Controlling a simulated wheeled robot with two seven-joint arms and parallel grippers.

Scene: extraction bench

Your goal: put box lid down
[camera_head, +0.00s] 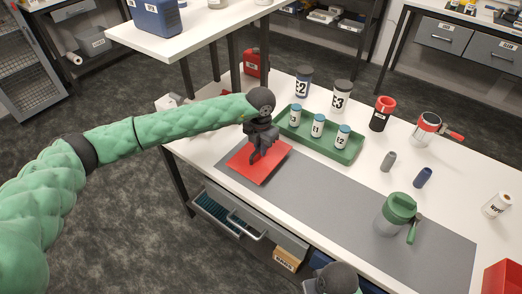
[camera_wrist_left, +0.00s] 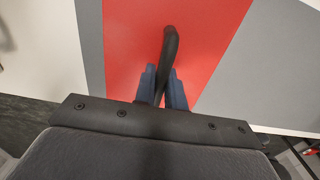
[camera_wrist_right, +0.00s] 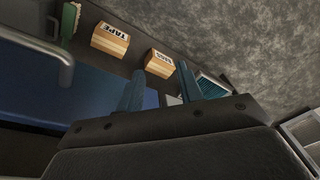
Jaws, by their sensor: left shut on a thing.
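The red box lid (camera_head: 262,165) is a flat red panel at the left end of the grey mat (camera_head: 330,200) in the head view. It fills the middle of the left wrist view (camera_wrist_left: 205,35), with a dark handle (camera_wrist_left: 169,45) on it. My left gripper (camera_head: 257,150) is shut on that handle, its blue fingers (camera_wrist_left: 162,88) on either side. I cannot tell whether the lid touches the mat or is just above it. A red open box (camera_head: 504,277) is cut off at the lower right corner. My right gripper (camera_wrist_right: 160,90) is open and empty near the drawers.
A green tray (camera_head: 348,156) with several small labelled bottles stands just right of the lid. A green-lidded jug (camera_head: 395,213) stands on the mat's right part. The mat's middle is clear.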

